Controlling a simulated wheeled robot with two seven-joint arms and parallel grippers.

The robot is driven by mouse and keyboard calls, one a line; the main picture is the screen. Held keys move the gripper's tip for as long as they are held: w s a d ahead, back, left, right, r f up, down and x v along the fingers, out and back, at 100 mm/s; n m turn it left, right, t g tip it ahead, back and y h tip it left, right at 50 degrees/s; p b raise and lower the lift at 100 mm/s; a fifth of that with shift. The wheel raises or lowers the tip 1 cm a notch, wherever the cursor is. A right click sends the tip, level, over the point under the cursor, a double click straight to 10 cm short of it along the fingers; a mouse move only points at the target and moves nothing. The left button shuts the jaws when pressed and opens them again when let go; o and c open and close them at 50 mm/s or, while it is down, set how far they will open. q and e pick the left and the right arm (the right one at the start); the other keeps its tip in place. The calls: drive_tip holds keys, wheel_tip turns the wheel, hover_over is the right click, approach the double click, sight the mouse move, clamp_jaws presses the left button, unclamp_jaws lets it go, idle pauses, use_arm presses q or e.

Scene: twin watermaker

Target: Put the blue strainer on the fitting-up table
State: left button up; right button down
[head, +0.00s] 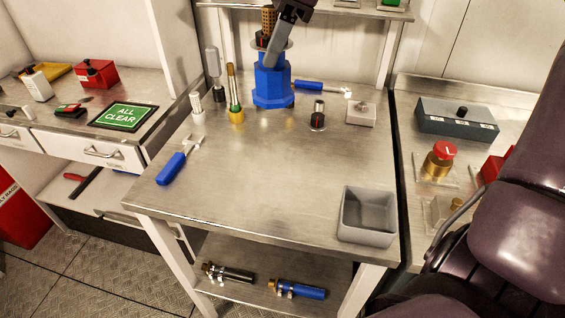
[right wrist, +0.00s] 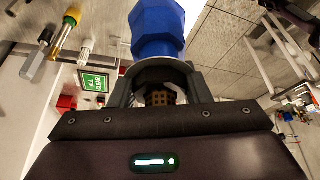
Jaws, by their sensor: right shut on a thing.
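The blue strainer (head: 272,86) has a faceted blue body and a brown mesh part above it, in the back middle of the head view. My right gripper (head: 272,52) reaches down from the top edge and is shut on the strainer near its upper end. In the right wrist view the fingers (right wrist: 160,78) close around the strainer, with the blue body (right wrist: 158,28) beyond them. The strainer is upright over the back of the metal fitting-up table (head: 270,165). I cannot tell whether its base touches the top. My left gripper is not in view.
A grey bin (head: 368,216) stands at the front right of the table. A blue-handled tool (head: 172,166) lies at the left. The table's middle is clear.

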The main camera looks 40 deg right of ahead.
wheel_tip(320, 180, down, 20)
drive_tip(key=b, duration=0.1)
idle(0.5)
drive_tip(key=shift+f, duration=0.1)
drive_tip(key=c, duration=0.8)
unclamp_jaws()
drive_tip(key=shift+f, duration=0.1)
drive_tip(key=shift+o, duration=0.2)
